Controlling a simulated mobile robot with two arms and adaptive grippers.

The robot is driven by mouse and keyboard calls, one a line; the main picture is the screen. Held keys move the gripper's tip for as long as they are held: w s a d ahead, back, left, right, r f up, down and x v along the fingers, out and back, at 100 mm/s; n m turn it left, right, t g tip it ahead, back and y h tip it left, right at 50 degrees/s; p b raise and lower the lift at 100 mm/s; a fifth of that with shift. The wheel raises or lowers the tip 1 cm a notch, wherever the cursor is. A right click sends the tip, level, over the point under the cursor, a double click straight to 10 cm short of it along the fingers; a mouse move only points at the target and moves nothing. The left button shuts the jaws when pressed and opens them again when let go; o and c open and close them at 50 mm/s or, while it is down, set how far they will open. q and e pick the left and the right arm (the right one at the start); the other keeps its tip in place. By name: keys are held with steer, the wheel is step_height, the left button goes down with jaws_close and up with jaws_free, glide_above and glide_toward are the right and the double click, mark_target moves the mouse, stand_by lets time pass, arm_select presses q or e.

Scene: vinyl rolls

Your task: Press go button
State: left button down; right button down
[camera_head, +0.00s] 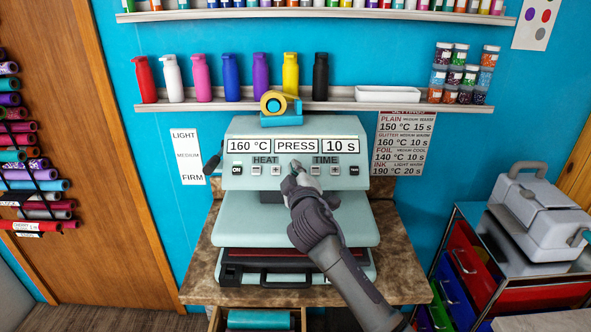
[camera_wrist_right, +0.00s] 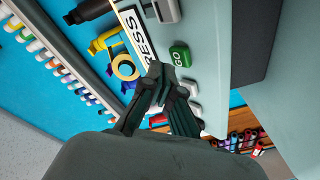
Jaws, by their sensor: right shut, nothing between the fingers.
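The heat press (camera_head: 290,126) stands on a brown counter, and its panel reads 160 °C, PRESS and 10 s. My right gripper (camera_head: 297,168) is in front of the middle of the panel, shut and empty, with its tips just under the PRESS display. In the right wrist view the green GO button (camera_wrist_right: 180,54) shows clearly, beside and just beyond the fingertips (camera_wrist_right: 160,76). I cannot tell whether the tips touch the panel. In the head view the gripper covers the place of the GO button. My left gripper is not in view.
HEAT and TIME buttons (camera_head: 334,170) flank the gripper on the panel. A dark handle (camera_head: 212,163) sticks out at the press's left. A tape roll (camera_head: 273,102) sits on top. A drawer cart (camera_head: 470,262) with a grey machine (camera_head: 540,210) stands at right.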

steer(key=s+r+p, duration=0.3)
steer(key=p, duration=0.1)
steer(key=shift+s+r, duration=0.25)
steer(key=shift+r, duration=0.05)
